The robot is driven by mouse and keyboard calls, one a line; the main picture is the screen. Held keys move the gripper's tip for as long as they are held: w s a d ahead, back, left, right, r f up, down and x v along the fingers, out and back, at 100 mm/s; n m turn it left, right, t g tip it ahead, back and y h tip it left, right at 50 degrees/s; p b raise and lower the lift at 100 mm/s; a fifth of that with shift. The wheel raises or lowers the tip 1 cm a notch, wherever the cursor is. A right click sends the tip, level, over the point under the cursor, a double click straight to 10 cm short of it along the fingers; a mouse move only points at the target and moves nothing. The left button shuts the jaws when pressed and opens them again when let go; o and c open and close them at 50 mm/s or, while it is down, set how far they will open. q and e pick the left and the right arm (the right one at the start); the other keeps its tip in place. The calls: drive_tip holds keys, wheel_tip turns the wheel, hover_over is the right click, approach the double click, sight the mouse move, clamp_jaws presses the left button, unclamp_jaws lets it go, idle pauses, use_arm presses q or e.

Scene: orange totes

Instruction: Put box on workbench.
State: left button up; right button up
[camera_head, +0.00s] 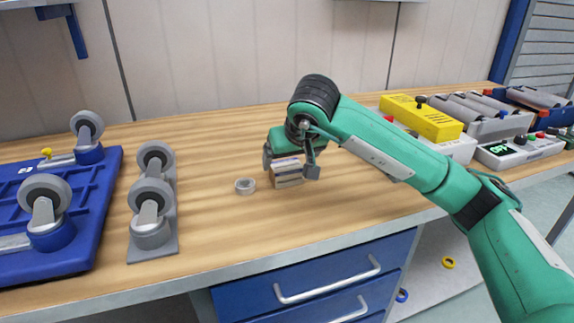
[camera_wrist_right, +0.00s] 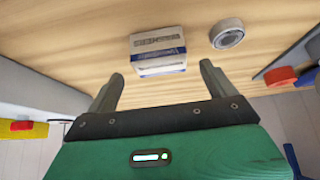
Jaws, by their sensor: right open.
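A small box (camera_head: 287,172) with white and dark blue bands stands on the wooden workbench (camera_head: 340,215), near its middle. My right gripper (camera_head: 291,168) is over the box, with one finger at each side of it in the head view. In the right wrist view the box (camera_wrist_right: 158,51) lies just beyond the fingertips, between their lines, and my right gripper (camera_wrist_right: 160,80) is open with a gap to the box. I cannot tell whether a finger touches it. My left gripper is not in view.
A roll of tape (camera_head: 245,186) lies just left of the box. A grey caster plate (camera_head: 152,249) and a blue caster dolly (camera_head: 75,250) occupy the left. A yellow device (camera_head: 421,118) and grey units stand at the right. The front bench strip is clear.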

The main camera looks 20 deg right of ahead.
drive_tip(key=v, duration=0.6)
drive_tip(key=shift+s+r, duration=0.2)
drive_tip(key=shift+r, duration=0.1)
